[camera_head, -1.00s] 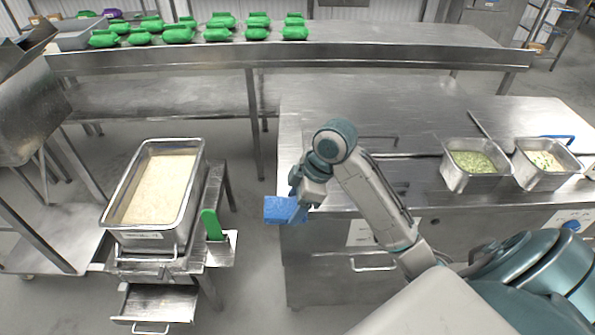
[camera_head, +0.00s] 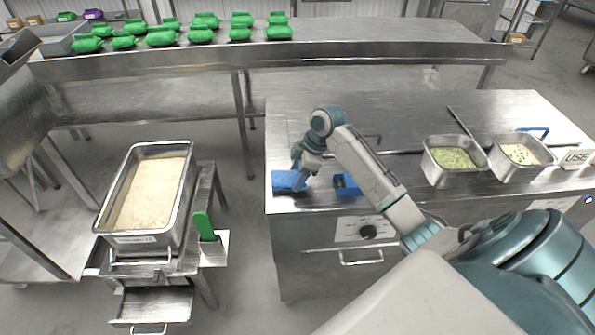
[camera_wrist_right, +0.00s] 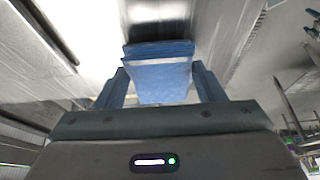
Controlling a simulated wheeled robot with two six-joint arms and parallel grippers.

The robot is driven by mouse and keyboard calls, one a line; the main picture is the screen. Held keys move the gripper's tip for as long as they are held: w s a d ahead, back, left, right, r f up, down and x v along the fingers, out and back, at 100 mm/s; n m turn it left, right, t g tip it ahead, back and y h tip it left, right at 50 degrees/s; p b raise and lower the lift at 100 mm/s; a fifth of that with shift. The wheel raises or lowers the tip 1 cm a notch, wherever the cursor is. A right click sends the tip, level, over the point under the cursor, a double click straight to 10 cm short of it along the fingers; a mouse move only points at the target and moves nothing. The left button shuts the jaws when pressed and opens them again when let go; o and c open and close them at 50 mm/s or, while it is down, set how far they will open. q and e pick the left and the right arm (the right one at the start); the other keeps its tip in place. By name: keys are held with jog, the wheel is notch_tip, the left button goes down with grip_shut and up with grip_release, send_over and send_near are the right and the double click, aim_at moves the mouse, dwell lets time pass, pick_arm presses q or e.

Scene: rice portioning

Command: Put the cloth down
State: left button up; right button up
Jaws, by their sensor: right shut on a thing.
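The folded blue cloth (camera_head: 286,181) is held at the front left corner of the steel counter (camera_head: 425,112). My right gripper (camera_head: 302,180) is shut on it. In the right wrist view the cloth (camera_wrist_right: 160,78) is a layered stack pinched between the two fingers of my right gripper (camera_wrist_right: 160,90), with the steel surface behind it. I cannot tell whether the cloth touches the counter. My left gripper is not in view.
Two steel pans, one with green herbs (camera_head: 457,167) and one with a pale mix (camera_head: 519,161), stand farther right. A rice tray (camera_head: 178,236) and green-handled tool (camera_head: 204,226) are left. The counter's middle is clear.

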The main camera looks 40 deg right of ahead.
jog(key=shift+f, duration=0.25)
jog(key=o, duration=1)
jog(key=shift+f, duration=0.1)
jog(key=b+v, duration=0.3)
jog(key=v, duration=0.9)
jog(key=shift+s, duration=0.1)
